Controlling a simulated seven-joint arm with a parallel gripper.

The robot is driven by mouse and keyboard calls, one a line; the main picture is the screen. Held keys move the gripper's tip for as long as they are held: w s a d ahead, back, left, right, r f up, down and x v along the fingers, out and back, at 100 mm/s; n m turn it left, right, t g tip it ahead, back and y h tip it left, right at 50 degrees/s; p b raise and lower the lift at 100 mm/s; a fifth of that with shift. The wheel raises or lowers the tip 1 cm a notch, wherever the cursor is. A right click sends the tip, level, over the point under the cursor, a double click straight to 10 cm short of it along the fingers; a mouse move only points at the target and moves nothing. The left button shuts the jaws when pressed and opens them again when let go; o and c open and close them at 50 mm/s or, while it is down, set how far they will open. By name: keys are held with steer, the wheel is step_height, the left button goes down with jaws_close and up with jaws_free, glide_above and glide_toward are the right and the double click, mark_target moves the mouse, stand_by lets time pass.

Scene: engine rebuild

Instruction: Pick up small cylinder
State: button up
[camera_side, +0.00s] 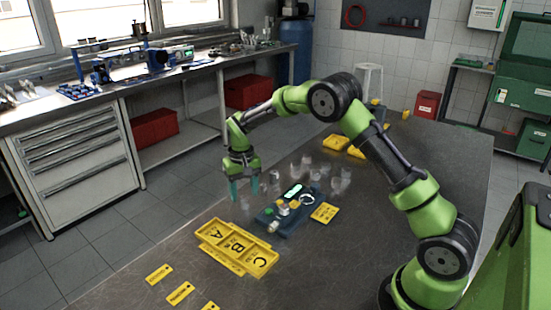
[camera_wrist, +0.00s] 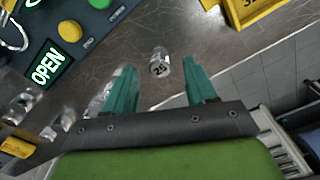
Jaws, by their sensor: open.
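A small metallic cylinder (camera_wrist: 160,68) marked "25" stands on the table in the wrist view, seen from above, in line with the gap between my fingertips. My gripper (camera_wrist: 160,62) has its two teal fingers spread wide, with nothing between them that I can see held. In the side view my gripper (camera_side: 244,194) points down at the far edge of the table. Which of the pale cylinders there is the one marked "25" I cannot tell. How far the fingertips are above it is also unclear.
Several clear cylinders (camera_side: 305,162) stand right of my gripper. A dark blue fixture (camera_side: 267,216) with buttons is near; the wrist view shows its lit "OPEN" sign (camera_wrist: 47,65). A yellow tray (camera_side: 207,238) lettered A, B, C lies in front. Yellow label plates (camera_side: 180,292) lie nearby.

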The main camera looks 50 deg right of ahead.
mark_target(244, 197)
step_height(244, 197, down, 3)
steer(key=shift+f, duration=0.2)
steer(key=shift+c, duration=0.3)
jaws_close()
